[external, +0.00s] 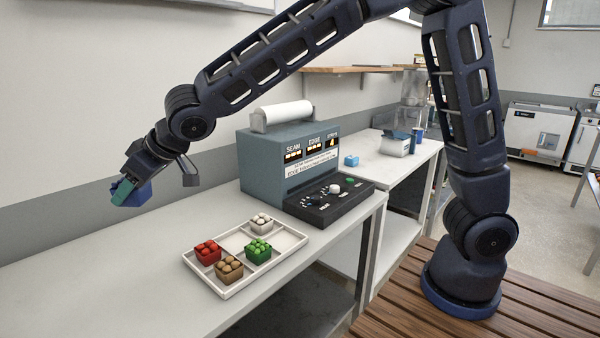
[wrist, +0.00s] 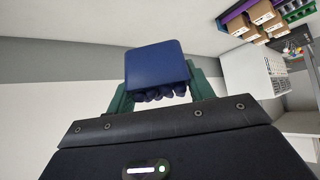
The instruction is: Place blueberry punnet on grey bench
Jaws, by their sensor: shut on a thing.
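The blueberry punnet (wrist: 157,65), a dark blue box with round blue berries along its lower edge, is between the two green fingers of my gripper (wrist: 162,95) in the wrist view. In the external view, my gripper (external: 126,192) is at the far left with the blue punnet (external: 140,196), in the air in front of the wall. The light grey bench (external: 130,275) runs along the wall below it. The punnet looks turned on its side. Nothing under it touches it.
A white tray (external: 288,262) with red, brown, green and white punnets sits on the bench. Behind it stands a blue-grey machine (external: 270,165) with a black control panel (external: 325,200). The bench left of the tray is clear.

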